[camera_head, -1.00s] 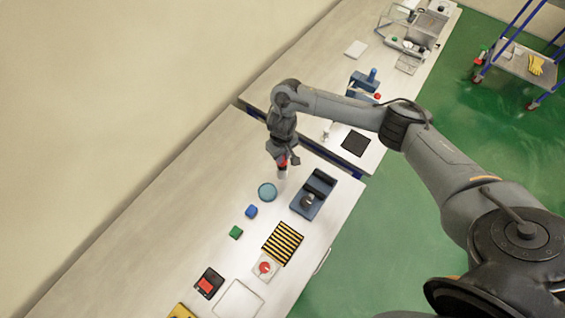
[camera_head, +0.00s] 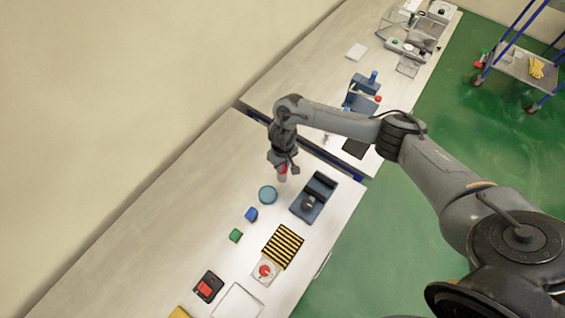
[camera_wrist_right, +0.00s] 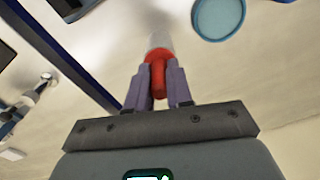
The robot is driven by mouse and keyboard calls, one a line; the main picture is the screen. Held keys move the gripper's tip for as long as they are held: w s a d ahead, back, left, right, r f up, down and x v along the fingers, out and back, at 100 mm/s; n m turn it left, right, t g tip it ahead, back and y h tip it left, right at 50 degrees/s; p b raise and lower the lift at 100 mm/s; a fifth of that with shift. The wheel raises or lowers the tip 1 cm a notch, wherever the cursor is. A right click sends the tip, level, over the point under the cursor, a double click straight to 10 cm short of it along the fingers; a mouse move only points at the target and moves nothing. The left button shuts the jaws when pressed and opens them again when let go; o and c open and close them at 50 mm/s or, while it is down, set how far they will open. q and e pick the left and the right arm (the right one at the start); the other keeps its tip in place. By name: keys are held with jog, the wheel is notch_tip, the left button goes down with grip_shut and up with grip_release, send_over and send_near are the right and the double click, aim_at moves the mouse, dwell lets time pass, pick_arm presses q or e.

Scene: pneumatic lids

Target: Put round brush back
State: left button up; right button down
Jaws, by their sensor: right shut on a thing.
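The round brush (camera_head: 282,178) has a red handle and a pale, whitish round end. My right gripper (camera_head: 283,166) is shut on its red handle and holds it pointing down, over the near table's far part. In the right wrist view the brush (camera_wrist_right: 160,42) sits between the two fingers of the gripper (camera_wrist_right: 158,80), pale end away from the palm. Whether that end touches the table is hard to tell. A teal round disc (camera_head: 268,195) lies just below-left of the brush; it also shows in the right wrist view (camera_wrist_right: 219,14). My left gripper is not in view.
A dark blue fixture (camera_head: 314,197) stands right of the brush. A gap separates the two tables. The table's left side is clear.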

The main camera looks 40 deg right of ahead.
jog(key=c, duration=1)
grip_release()
jog(key=shift+f, duration=0.1)
